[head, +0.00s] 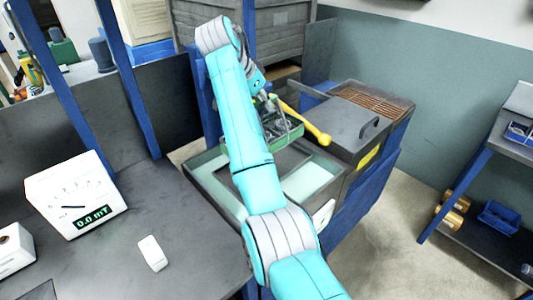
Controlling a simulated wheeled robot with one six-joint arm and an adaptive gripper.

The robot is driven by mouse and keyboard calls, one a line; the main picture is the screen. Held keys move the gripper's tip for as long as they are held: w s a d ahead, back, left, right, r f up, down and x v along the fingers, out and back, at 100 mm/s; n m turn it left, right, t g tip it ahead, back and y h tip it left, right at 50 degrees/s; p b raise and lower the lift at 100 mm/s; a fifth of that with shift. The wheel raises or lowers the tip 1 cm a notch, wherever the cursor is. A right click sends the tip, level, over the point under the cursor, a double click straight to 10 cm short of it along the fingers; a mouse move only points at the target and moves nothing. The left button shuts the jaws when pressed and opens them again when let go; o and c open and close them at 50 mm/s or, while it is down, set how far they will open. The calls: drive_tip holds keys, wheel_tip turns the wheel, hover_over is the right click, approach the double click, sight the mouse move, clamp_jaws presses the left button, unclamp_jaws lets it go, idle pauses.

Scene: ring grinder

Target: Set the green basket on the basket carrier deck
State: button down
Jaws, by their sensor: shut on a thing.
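The green basket (292,137) is in the middle of the head view, with grey parts inside it. My gripper (270,106) is at the basket's upper left side and is shut on it. My turquoise arm covers the basket's left part, and the fingertips are hard to make out. A grey machine tank with a pale green top (312,180) lies below and in front of the basket. I cannot tell whether the basket touches anything beneath it. I cannot tell for sure which surface is the basket carrier deck.
A yellow lever (312,130) with a ball end is right beside the basket. A grey hinged lid (352,125) is to the right. A white meter (75,197) and a small white block (152,253) are on the left bench. Open floor (400,245) is at right.

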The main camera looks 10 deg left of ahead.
sight(283, 142)
drive_tip(key=shift+w+f, duration=0.15)
drive_tip(key=shift+f, duration=4.85)
drive_tip(key=c, duration=1.1)
unclamp_jaws()
